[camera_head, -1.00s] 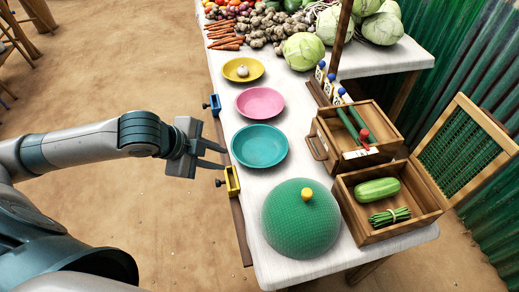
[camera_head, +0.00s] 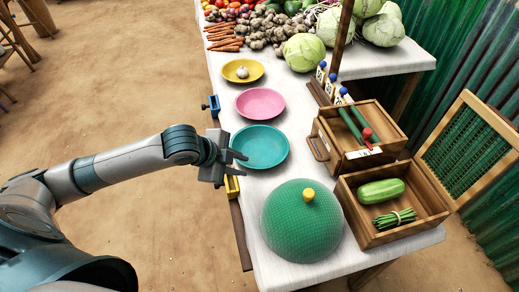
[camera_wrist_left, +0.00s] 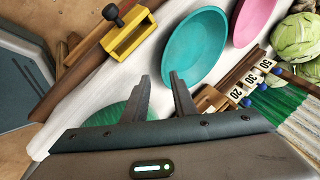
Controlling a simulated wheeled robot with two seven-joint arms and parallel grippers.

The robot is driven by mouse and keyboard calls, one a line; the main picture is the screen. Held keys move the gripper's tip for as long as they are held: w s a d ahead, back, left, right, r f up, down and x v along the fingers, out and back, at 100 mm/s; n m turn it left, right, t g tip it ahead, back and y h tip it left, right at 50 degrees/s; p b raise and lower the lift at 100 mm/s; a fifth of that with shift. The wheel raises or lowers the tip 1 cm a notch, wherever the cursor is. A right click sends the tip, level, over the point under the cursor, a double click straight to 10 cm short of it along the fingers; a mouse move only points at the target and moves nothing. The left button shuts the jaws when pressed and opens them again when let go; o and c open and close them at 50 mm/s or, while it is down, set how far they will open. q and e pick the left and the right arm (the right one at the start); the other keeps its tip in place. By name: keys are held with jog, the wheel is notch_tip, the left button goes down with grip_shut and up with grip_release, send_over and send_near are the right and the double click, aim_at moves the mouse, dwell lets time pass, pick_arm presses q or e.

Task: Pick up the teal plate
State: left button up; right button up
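The teal plate (camera_head: 262,147) lies flat on the white table, nearest of the three plates in the head view. My left gripper (camera_head: 242,162) is at the plate's left rim in the head view, its fingers apart with nothing between them. In the left wrist view the teal plate (camera_wrist_left: 196,47) lies beyond the open fingertips (camera_wrist_left: 160,80). I cannot tell whether a finger touches the rim. My right gripper is not in view.
A pink plate (camera_head: 260,103) and a yellow plate (camera_head: 242,71) with a garlic bulb lie behind. A green mesh dome (camera_head: 300,225) stands in front. Wooden boxes (camera_head: 345,155) stand to the right. A yellow clamp (camera_head: 232,186) sits on the table's left edge.

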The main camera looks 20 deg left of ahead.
pick_arm(q)
jog(key=shift+w+f, duration=0.1)
jog(key=shift+f, duration=0.05)
jog(key=shift+w+a+p+x, duration=0.15)
jog(key=shift+p+x, duration=0.05)
jog(key=shift+x, duration=1.1)
jog(key=shift+w+a+p+x, duration=0.1)
jog(key=shift+p+x, duration=0.05)
jog(key=shift+x, duration=1.15)
grip_shut()
